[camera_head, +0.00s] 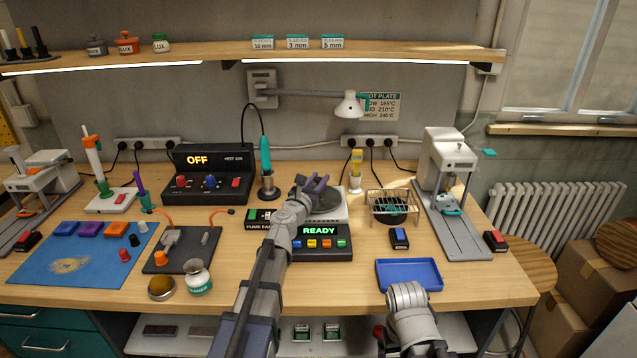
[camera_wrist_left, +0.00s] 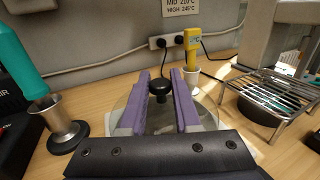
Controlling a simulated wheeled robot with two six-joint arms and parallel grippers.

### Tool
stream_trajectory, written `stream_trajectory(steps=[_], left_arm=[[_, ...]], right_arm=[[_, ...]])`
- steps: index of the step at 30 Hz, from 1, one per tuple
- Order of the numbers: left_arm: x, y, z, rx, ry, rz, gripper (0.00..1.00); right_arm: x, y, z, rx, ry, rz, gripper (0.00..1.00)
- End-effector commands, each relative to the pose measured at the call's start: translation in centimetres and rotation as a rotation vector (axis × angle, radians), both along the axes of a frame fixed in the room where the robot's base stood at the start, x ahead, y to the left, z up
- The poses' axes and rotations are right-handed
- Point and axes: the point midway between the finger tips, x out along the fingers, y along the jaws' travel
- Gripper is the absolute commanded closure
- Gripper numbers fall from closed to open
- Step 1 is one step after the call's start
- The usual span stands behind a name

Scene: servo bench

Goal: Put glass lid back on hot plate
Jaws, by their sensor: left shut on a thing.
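The hot plate (camera_head: 320,244) stands at the middle of the bench, with a lit READY display, coloured buttons and a pale top. The glass lid (camera_head: 328,205) is over its top, partly hidden by my left arm. In the left wrist view the clear round lid (camera_wrist_left: 206,118) has a black knob (camera_wrist_left: 160,88) between my purple fingers. My left gripper (camera_head: 316,183) is shut on the lid's knob; its fingers also show in the wrist view (camera_wrist_left: 163,78). I cannot tell whether the lid touches the plate. My right gripper is not visible; part of my right arm shows at the bottom.
A wire rack (camera_head: 392,205) and a yellow-handled tool in a white cup (camera_head: 355,178) are to the right and behind. A blue tray (camera_head: 408,275) lies front right. A jar (camera_head: 198,278) stands front left.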

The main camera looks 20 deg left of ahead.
Motion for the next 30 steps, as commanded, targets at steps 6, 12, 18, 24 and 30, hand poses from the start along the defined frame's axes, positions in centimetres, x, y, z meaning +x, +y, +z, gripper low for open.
stream_trajectory(steps=[6,12,18,24,30], left_arm=[[0.0,0.0,-0.8,0.000,0.000,0.000,1.00],[0.0,0.0,-0.7,0.000,0.000,0.000,0.51],[0.0,0.0,-0.7,0.000,0.000,0.000,0.39],[0.0,0.0,-0.6,0.000,0.000,0.000,0.39],[0.0,0.0,0.4,0.000,0.000,0.000,0.39]], right_arm=[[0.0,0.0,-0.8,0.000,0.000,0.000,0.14],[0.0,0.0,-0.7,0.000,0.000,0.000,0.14],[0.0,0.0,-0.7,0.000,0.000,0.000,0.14],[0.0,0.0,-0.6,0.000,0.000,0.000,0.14],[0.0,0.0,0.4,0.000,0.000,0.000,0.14]])
